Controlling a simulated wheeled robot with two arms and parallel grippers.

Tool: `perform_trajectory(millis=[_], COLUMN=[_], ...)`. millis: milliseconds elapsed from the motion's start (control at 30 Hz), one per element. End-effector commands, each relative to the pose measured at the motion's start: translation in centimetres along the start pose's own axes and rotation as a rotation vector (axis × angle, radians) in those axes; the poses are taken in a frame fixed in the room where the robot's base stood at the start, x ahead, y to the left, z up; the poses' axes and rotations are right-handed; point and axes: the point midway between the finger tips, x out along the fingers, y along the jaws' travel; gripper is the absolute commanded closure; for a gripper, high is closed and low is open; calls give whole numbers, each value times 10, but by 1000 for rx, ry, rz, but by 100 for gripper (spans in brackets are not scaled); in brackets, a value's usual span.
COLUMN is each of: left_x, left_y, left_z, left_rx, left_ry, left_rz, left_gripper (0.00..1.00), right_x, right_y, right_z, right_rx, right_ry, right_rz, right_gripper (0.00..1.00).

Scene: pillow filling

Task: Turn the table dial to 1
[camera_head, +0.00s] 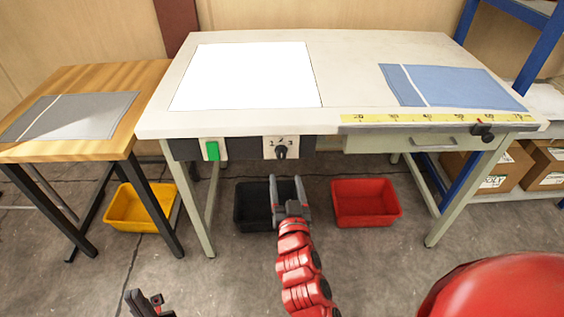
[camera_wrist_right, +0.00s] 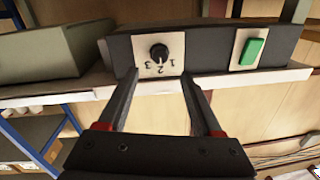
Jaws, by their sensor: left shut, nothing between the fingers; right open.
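The table dial (camera_head: 281,152) is a round black knob on a white plate on the front of the white table (camera_head: 350,75). In the right wrist view the dial (camera_wrist_right: 159,53) appears upside down, with the numbers 1, 2 and 3 beside it. Its exact setting is too small to tell. My right gripper (camera_head: 288,182) is open and empty, below and in front of the dial. Its fingers (camera_wrist_right: 157,82) point toward the dial's plate, apart from the knob. My left gripper (camera_head: 149,302) is shut and empty, low at the bottom left, far from the dial.
A green switch (camera_head: 212,150) sits left of the dial, and a drawer (camera_head: 430,141) is to its right. Black (camera_head: 251,206), red (camera_head: 366,202) and yellow (camera_head: 137,210) bins stand on the floor. A wooden table (camera_head: 100,80) stands at left. Space before the dial is clear.

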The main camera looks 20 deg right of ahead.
Motion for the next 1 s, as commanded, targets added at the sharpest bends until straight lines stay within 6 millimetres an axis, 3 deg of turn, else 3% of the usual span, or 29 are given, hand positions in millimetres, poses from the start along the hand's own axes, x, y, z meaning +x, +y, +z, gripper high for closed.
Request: perform_trajectory(millis=[200, 400, 833, 867, 1000], left_x=[6, 6, 6, 6, 6], left_y=[0, 0, 0, 0, 0], left_z=[-1, -1, -1, -1, -1], left_rx=[0, 0, 0, 0, 0], left_ry=[0, 0, 0, 0, 0], left_rz=[0, 0, 0, 0, 0], left_gripper=[100, 100, 100, 100, 100], right_x=[50, 80, 92, 92, 92], right_y=[0, 0, 0, 0, 0], right_z=[-2, -2, -1, -1, -1], right_rx=[0, -1, 1, 1, 1], right_ry=[0, 0, -1, -1, -1], right_rz=[3, 0, 0, 0, 0], right_gripper=[34, 34, 34, 35, 60])
